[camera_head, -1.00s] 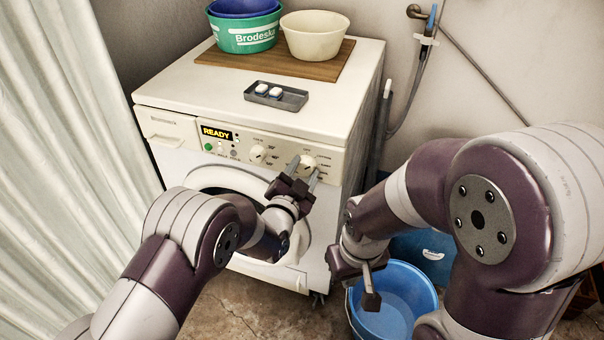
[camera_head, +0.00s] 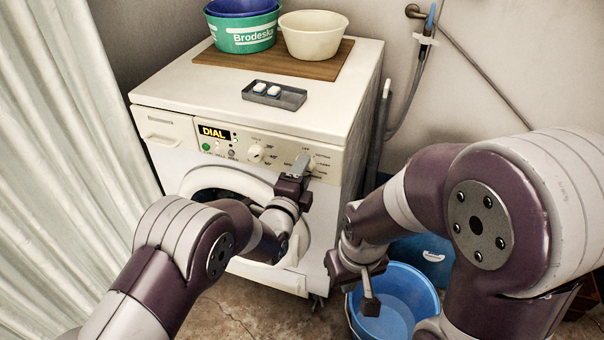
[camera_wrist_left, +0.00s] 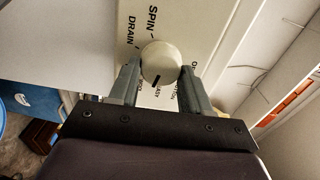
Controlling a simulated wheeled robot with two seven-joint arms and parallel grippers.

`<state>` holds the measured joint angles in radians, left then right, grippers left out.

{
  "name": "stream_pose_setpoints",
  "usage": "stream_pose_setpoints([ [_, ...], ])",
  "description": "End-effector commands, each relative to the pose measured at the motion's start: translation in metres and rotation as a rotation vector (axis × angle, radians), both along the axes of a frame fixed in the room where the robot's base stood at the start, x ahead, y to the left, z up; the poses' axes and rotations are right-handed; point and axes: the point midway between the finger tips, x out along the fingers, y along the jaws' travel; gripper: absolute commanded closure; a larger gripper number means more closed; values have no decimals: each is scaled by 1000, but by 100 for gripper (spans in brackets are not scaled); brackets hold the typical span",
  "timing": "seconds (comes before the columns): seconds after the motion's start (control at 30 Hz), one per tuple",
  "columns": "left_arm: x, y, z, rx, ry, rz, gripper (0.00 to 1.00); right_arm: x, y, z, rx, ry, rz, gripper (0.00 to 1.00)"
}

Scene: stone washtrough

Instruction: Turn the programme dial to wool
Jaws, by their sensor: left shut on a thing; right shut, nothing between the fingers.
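The programme dial (camera_wrist_left: 161,60) is a round cream knob on the washing machine's (camera_head: 245,103) front panel. In the left wrist view its black mark points toward the wrist, near the partly hidden "EASY" print. "SPIN" and "DRAIN" are printed on its far and left sides; the wool label cannot be made out. My left gripper (camera_head: 304,163) is shut on the dial, one finger on each side, and mostly hides it in the head view. The display (camera_head: 213,132) reads "DIAL". My right gripper (camera_head: 370,304) is shut and empty, above the blue bucket.
A second knob (camera_head: 256,153) sits left of the programme dial. The blue bucket (camera_head: 428,300) is on the floor at right. A curtain (camera_head: 60,130) hangs at left.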

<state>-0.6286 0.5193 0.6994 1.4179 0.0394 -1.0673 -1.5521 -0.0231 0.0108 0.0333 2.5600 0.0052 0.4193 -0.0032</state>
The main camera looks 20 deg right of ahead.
Motion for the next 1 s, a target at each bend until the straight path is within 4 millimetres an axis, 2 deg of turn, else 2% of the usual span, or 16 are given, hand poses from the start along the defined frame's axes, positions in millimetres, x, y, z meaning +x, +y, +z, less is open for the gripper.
stream_pose_setpoints([
  [0.43, -1, 0, -4, 229, -146, -1, 83, 0, 0, -4, 0, 0, 0, 100],
  [1.0, -1, 1, -5, 284, -183, -2, 83, 0, 0, -5, 0, 0, 0, 100],
])
